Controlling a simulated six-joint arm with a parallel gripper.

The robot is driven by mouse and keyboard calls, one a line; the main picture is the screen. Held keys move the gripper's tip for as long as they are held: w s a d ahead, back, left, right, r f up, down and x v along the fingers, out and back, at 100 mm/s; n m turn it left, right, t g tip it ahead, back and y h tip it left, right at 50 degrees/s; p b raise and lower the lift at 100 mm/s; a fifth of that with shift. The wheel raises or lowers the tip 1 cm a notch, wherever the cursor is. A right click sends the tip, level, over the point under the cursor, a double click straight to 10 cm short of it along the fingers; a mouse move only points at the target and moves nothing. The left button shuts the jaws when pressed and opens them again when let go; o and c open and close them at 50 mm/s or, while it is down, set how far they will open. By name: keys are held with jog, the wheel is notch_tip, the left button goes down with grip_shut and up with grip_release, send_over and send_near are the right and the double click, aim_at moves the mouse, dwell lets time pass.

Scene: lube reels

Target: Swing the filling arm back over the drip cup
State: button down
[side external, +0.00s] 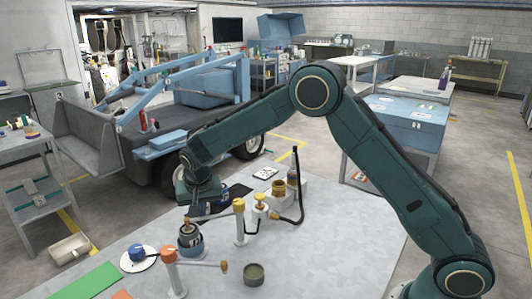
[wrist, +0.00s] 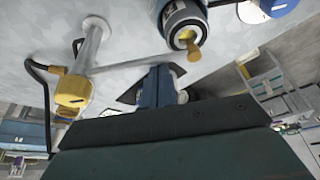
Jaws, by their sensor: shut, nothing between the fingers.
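The filling arm on a white post has a yellow head (side external: 238,205). Its thin arm reaches left, with the yellow nozzle end above a blue-grey canister (side external: 190,243). In the wrist view, the yellow head (wrist: 73,92) is at left and the nozzle (wrist: 194,49) is at the canister's (wrist: 184,12) opening. A dark olive cup (side external: 253,275), apparently the drip cup, stands at the front of the table, away from this nozzle. My gripper (side external: 198,212) is shut and empty behind the canister, near the thin arm. It also shows in the wrist view (wrist: 160,72); contact is unclear.
An orange-headed post (side external: 169,256) with its own thin arm stands front left of the cup. A white disc with a blue knob (side external: 137,252) and a green mat (side external: 85,284) lie left. A black hose and brass fittings (side external: 279,187) stand behind. The table's right side is clear.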

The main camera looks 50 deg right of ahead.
jog(key=shift+s+a+n, duration=0.25)
jog(key=shift+s+n, duration=0.05)
jog(key=shift+n, duration=0.1)
jog(key=s+d+n+y, duration=0.1)
jog(key=s+n+y, duration=0.4)
jog(key=s+n, duration=0.9)
jog(key=shift+d+n+g, duration=0.3)
jog(key=shift+d+n, duration=0.05)
jog(key=shift+n, duration=0.55)
jog(key=shift+w+a, duration=0.1)
dwell(0.4)
